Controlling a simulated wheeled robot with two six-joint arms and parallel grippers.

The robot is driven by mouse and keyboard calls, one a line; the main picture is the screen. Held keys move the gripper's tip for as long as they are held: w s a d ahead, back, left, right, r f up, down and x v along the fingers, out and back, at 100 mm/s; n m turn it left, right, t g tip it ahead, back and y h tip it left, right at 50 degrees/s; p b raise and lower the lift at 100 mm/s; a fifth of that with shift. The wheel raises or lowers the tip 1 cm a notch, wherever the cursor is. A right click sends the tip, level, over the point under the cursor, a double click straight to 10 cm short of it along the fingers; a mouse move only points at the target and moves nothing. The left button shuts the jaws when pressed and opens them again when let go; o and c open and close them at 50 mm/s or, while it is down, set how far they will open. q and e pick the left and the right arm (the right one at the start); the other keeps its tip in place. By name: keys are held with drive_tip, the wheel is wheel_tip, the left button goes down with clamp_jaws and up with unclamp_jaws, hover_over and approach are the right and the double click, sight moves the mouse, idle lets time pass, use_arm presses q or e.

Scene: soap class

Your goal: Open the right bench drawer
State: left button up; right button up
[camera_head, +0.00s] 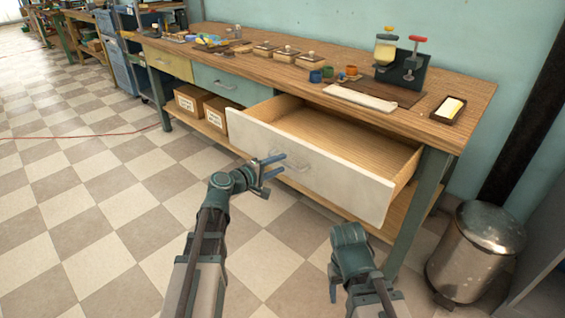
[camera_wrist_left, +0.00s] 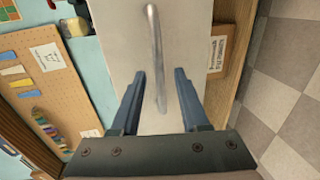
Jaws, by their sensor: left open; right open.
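The right bench drawer (camera_head: 313,172) has a white front and is pulled well out of the bench. Its visible wooden inside is empty. Its metal bar handle (camera_wrist_left: 156,60) is on the front, and in the left wrist view its near end lies between my fingers. My left gripper (camera_head: 272,166) is open at the drawer front by the handle, not closed on it. The fingers also show in the left wrist view (camera_wrist_left: 158,95). My right gripper (camera_head: 335,282) is low in front of the drawer's right end, and its fingers are mostly hidden by the wrist.
The wooden bench top (camera_head: 235,63) holds soap tools, small boxes and a dispenser stand (camera_head: 402,66). A teal drawer (camera_head: 230,85) and a yellow drawer (camera_head: 168,63) are shut. Cardboard boxes (camera_head: 192,103) sit below. A metal bin (camera_head: 474,250) stands right.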

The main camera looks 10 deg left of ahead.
use_arm(q)
drive_tip(key=p+v, duration=0.2)
drive_tip(key=v, duration=0.9)
drive_tip(key=shift+s, duration=0.3)
drive_tip(key=shift+a+r, duration=0.1)
drive_tip(key=s+d+f+m+g, duration=0.3)
drive_tip(key=d+f+m+g, duration=0.15)
drive_tip(key=d, duration=0.25)
drive_tip(key=s+d+f+m+g, duration=0.35)
drive_tip(key=d+f, duration=0.25)
drive_tip(key=d, duration=0.2)
drive_tip(key=s+d+f+m+g+y, duration=0.3)
drive_tip(key=s+f+m+g+y, duration=0.45)
drive_tip(key=s, duration=0.45)
wheel_tip(320, 180, up, 33)
drive_tip(key=t+y+p, duration=0.1)
drive_tip(key=p, duration=3.1)
drive_tip(key=shift+a+t, duration=0.25)
drive_tip(key=shift+t, duration=0.1)
drive_tip(key=shift+w+f+y, duration=0.1)
drive_tip(key=shift+y, duration=0.15)
